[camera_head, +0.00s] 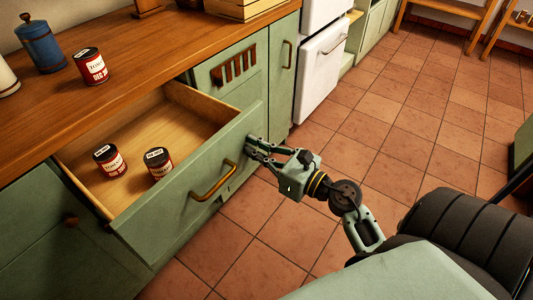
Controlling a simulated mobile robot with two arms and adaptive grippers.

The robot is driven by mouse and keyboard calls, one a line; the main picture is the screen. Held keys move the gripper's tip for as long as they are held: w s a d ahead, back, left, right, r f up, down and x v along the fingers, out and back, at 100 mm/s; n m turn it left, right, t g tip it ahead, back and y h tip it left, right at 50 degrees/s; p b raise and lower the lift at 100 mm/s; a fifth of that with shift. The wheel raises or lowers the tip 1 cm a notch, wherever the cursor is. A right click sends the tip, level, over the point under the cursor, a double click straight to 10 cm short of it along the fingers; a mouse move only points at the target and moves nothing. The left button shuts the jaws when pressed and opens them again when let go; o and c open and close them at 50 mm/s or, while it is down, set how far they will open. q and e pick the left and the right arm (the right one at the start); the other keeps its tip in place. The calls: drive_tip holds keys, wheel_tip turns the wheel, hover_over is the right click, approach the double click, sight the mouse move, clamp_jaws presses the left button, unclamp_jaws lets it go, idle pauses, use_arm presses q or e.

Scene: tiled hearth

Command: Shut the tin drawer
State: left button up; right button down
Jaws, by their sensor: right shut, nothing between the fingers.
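The drawer (190,172) is pulled out from the green cabinet below the wooden worktop. Its green front carries a brass handle (214,183). My right gripper (250,147) is shut and empty at the right end of the drawer front, to the right of the handle. Its fingertips appear at or very near the front panel; I cannot tell whether they touch. My left gripper is not in view.
A red and black tin (91,66) and a blue canister (41,43) stand on the worktop (140,58). A white appliance (320,70) stands beyond the cabinet. The tiled floor (400,130) to the right is mostly clear, with wooden benches at the back.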

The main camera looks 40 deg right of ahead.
sight(190, 127)
drive_tip(key=x, duration=0.2)
drive_tip(key=p+x, duration=0.1)
drive_tip(key=x, duration=0.4)
drive_tip(key=shift+r+p, duration=0.25)
drive_tip(key=shift+p, duration=0.15)
drive_tip(key=x, duration=0.7)
drive_tip(key=shift+f+p, duration=0.15)
drive_tip(key=shift+p, duration=0.25)
drive_tip(key=x, duration=0.6)
drive_tip(key=shift+w+f, duration=0.15)
drive_tip(key=shift+f, duration=0.05)
drive_tip(key=b+x, duration=0.1)
drive_tip(key=x, duration=0.3)
drive_tip(key=shift+w+a, duration=0.2)
drive_tip(key=shift+w, duration=0.4)
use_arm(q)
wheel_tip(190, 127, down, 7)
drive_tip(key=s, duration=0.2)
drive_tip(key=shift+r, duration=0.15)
use_arm(e)
drive_tip(key=shift+r, duration=0.2)
drive_tip(key=shift+r, duration=0.1)
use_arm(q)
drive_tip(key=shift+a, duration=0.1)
use_arm(e)
drive_tip(key=shift+d, duration=0.1)
